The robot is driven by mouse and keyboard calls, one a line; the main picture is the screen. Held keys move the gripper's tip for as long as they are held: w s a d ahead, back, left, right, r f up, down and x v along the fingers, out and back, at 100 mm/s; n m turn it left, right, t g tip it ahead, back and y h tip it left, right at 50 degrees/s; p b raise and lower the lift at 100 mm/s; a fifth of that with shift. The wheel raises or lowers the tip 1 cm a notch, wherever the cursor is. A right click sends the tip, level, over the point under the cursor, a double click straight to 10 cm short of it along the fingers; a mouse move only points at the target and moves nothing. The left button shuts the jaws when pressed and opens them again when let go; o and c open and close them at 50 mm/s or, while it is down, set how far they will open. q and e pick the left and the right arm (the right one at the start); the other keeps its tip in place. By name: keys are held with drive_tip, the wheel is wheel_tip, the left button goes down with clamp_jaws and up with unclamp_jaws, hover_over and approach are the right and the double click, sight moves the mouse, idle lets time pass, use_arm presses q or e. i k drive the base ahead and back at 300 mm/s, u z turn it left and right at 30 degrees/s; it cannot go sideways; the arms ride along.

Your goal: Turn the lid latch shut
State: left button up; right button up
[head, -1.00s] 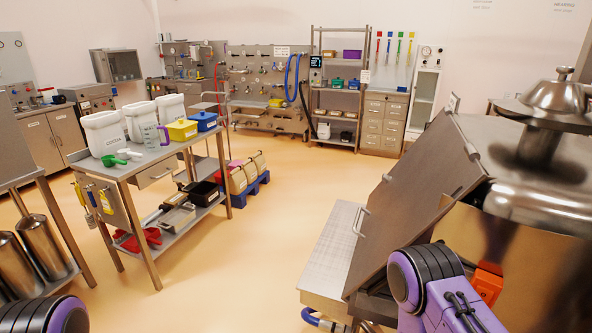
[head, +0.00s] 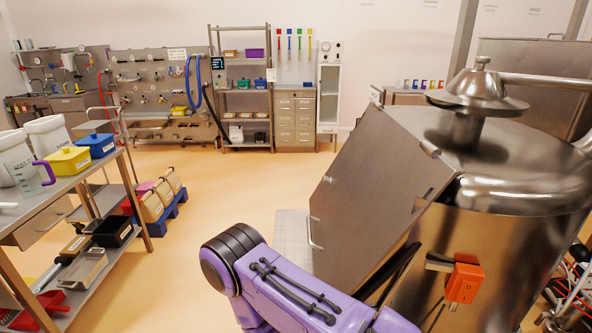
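The steel hopper (head: 510,260) stands at the right in the head view. A flat steel panel (head: 375,180) with small handles slopes down along its left side, and a domed metal cap (head: 478,88) sits on top. An orange block (head: 463,283) with a short grey bar to its left is on the hopper's front wall; it looks like the latch, but I cannot tell its exact position. One of my purple arms crosses the bottom middle, in front of the panel's lower part. Neither gripper shows in the frame.
A steel table (head: 45,228) with white tubs, a yellow box (head: 69,160) and a blue box (head: 97,145) stands at the left. A shelf rack (head: 243,116) and drawer cabinet (head: 295,118) stand at the back. Open floor lies between the table and hopper.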

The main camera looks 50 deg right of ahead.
sight(327, 180)
drive_tip(key=i, duration=2.5)
drive_tip(key=z, duration=3.65)
drive_tip(key=i, duration=1)
